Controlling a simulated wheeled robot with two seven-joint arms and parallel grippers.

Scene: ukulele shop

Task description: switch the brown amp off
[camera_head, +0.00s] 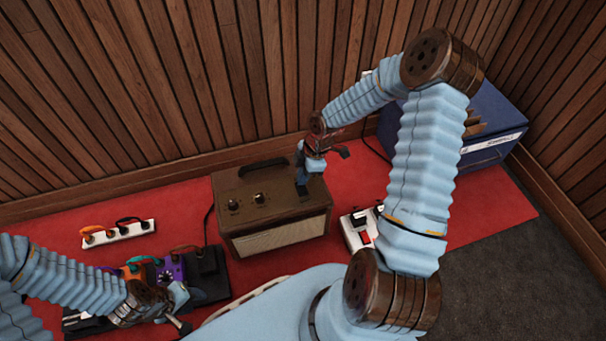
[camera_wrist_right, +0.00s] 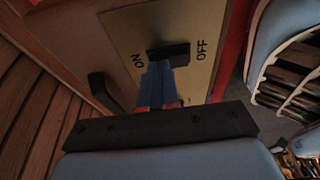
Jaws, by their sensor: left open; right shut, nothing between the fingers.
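The brown amp (camera_head: 275,222) stands on the red carpet against the wood-slat wall, with two knobs and a handle on top. Its black switch (camera_wrist_right: 168,53) sits on a tan plate between the words ON and OFF in the right wrist view. I cannot tell which way the switch is set. My right gripper (camera_head: 303,182) is shut and empty, pointing down at the right end of the amp's top. Its blue fingertips (camera_wrist_right: 160,72) are at the switch, overlapping its near edge; I cannot tell whether they touch. My left gripper (camera_head: 184,308) is open, low at the left, away from the amp.
A pedalboard (camera_head: 209,277) with colored pedals lies left of the amp, near my left gripper. A white power strip (camera_head: 118,233) lies further back. A white box with a red switch (camera_head: 362,237) stands right of the amp. A blue case (camera_head: 495,128) stands behind my right arm.

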